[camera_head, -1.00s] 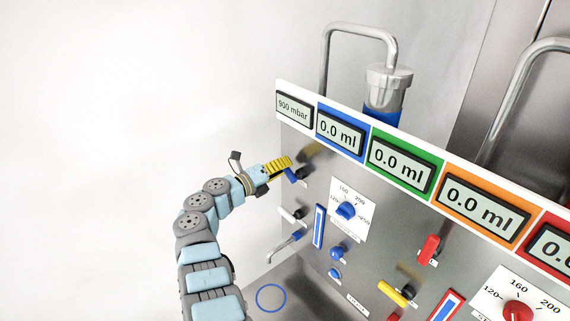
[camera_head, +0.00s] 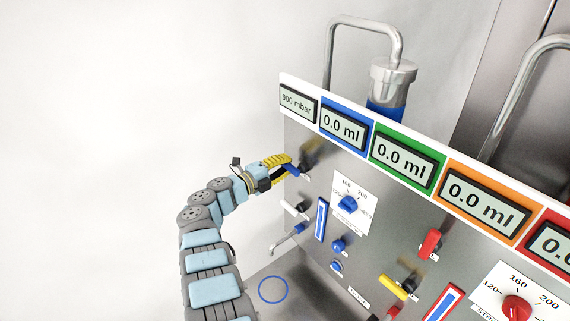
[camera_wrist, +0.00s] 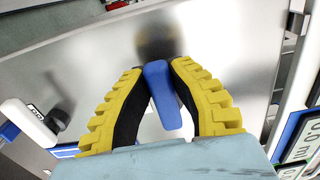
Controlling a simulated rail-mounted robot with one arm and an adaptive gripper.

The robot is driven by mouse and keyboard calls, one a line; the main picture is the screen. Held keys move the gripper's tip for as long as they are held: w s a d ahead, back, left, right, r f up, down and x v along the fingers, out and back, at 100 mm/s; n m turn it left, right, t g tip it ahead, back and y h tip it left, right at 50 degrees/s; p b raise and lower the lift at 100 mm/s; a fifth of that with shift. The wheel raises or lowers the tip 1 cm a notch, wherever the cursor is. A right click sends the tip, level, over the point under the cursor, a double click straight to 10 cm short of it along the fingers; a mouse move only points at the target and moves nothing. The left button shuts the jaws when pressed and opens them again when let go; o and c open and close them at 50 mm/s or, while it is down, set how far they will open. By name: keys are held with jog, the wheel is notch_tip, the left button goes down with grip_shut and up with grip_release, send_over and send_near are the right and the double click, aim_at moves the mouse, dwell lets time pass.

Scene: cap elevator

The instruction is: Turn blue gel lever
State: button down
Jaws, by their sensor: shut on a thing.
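The blue gel lever (camera_wrist: 163,95) sits between the two yellow fingers of my gripper (camera_wrist: 158,100) in the wrist view. The fingers are shut on it, one along each side, with their tips close to the dark pivot on the steel panel. In the head view my gripper (camera_head: 282,164) is at the panel's upper left, below the 900 mbar display. The blue lever (camera_head: 291,169) shows there only in part, next to its black mount. It slants down to the right from the fingertips.
Below the lever are a white-handled lever (camera_head: 294,208), a small spout (camera_head: 288,242), a blue-framed gauge strip (camera_head: 321,218) and a blue dial (camera_head: 348,204). A red lever (camera_head: 430,244) and a yellow lever (camera_head: 393,287) stand further right.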

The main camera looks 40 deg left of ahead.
jog(key=shift+d+f, duration=0.1)
jog(key=c, duration=0.9)
grip_release()
jog(key=shift+w, duration=0.1)
jog(key=shift+s, duration=0.3)
jog(key=s, duration=0.3)
jog(key=s+a, duration=0.1)
jog(key=s, duration=0.7)
jog(key=shift+s+a, duration=0.2)
jog(key=shift+a, duration=0.15)
jog(key=shift+w+d, duration=0.1)
